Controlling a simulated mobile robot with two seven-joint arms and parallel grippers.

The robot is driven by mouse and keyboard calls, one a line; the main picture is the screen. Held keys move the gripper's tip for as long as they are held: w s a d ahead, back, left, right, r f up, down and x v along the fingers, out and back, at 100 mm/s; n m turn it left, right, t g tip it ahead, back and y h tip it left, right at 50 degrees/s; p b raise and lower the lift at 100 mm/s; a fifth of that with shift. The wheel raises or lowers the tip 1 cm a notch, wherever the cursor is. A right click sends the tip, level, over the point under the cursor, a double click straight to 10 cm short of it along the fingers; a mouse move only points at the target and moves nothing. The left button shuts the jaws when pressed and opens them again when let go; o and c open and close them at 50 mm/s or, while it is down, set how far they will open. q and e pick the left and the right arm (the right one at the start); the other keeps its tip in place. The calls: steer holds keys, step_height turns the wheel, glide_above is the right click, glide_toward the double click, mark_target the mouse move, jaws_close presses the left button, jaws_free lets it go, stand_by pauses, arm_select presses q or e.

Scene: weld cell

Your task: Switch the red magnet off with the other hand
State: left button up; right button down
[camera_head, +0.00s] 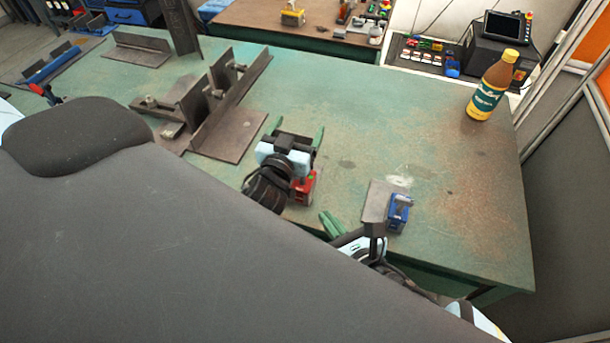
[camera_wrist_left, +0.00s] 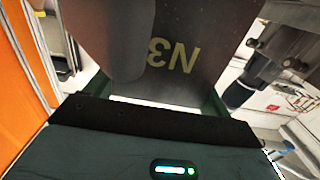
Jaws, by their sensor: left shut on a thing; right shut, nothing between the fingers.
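The red magnet (camera_head: 306,188) is in the head view, low on the green table and right beside my left gripper (camera_head: 297,131). My left wrist covers part of it. The left gripper's green fingers are apart, and in the left wrist view they flank a dark plate marked N3 (camera_wrist_left: 172,75), which the gripper (camera_wrist_left: 150,100) is shut on. The plate is hard to make out in the head view. My right gripper (camera_head: 329,223) is shut and empty at the table's near edge, below and right of the red magnet, apart from it. The red magnet's switch is too small to read.
A steel fixture (camera_head: 212,105) stands up left of my left gripper. A bottle (camera_head: 491,88) stands at the far right. The table (camera_head: 400,120) between is clear.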

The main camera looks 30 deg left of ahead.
glide_toward(298, 178)
steer(key=x, duration=0.5)
steer(key=shift+w+a+f, duration=0.25)
steer(key=shift+w+a, duration=0.15)
steer(key=shift+a, duration=0.15)
steer(key=shift+a, duration=0.1)
